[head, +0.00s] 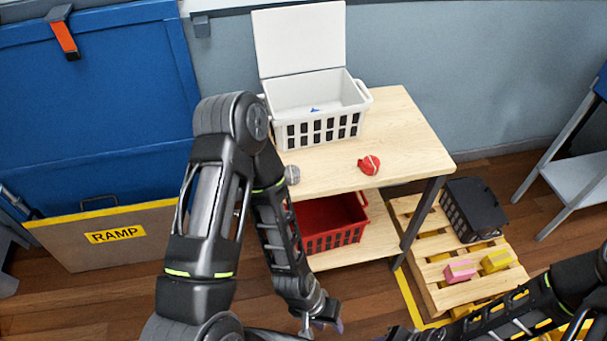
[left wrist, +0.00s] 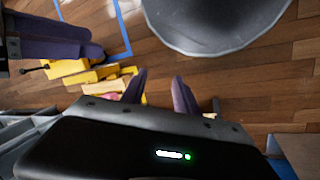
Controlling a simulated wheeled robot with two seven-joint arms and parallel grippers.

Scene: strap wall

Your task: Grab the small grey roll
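The small grey roll (head: 292,174) lies near the front left edge of the wooden table top (head: 410,130), right beside my left arm in the head view, which may cover part of it. My left gripper (head: 325,325) is low in front of the table, well below the roll and apart from it. In the left wrist view its two fingers (left wrist: 159,88) stand apart with nothing between them. My right arm comes in from the right; its gripper is at the bottom edge of the head view, too cut off to read.
A red roll (head: 369,165) lies on the table right of the grey one. An open white basket (head: 318,125) stands behind. A red crate (head: 330,222) is on the lower shelf.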

